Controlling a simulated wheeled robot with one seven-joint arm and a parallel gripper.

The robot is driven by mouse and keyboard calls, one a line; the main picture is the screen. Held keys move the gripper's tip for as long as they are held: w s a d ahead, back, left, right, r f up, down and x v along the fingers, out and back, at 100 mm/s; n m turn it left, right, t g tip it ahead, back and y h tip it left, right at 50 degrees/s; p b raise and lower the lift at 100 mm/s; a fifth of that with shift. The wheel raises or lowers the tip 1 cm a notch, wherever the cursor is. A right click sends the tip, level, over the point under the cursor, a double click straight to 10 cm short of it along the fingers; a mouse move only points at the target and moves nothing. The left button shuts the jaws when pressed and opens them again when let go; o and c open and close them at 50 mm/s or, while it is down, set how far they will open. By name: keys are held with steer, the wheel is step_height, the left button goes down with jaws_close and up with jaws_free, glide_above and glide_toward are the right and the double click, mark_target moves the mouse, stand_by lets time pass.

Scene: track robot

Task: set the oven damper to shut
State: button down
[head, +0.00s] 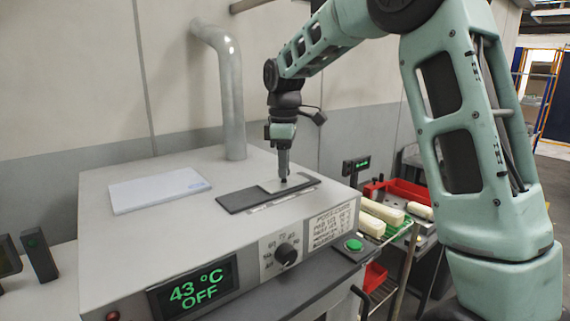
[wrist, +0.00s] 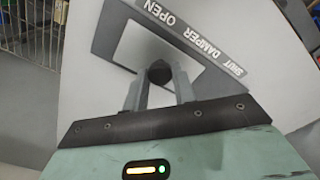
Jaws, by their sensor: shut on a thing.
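The oven (head: 150,240) is a pale grey box. On its top lies the damper: a dark flat plate (head: 236,201) with a lighter grey slide plate (head: 272,186) at its right end in the head view. The damper label (wrist: 200,42) reads SHUT, DAMPER, OPEN, upside down in the wrist view. The slide plate there (wrist: 135,45) lies toward the OPEN end. My gripper (head: 283,178) points down over the slide plate. In the wrist view its fingers (wrist: 160,85) are closed on the dark round knob (wrist: 159,72). The knob is mostly hidden in the head view.
A white panel (head: 158,189) lies on the oven top at left, and a grey pipe (head: 232,95) rises behind. The front display (head: 193,289) reads 43 °C OFF beside a dial (head: 286,254). Red bins (head: 405,191) and pale blocks (head: 383,212) stand at right.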

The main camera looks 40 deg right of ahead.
steer(key=a, duration=1)
steer(key=shift+s, duration=0.15)
steer(key=shift+a, duration=0.1)
steer(key=c, duration=1.1)
jaws_free()
steer(key=shift+a, duration=0.1)
steer(key=shift+c, duration=0.2)
steer(key=shift+r, duration=0.55)
step_height(320, 180, up, 16)
steer(key=b, duration=0.2)
steer(key=shift+r, duration=0.2)
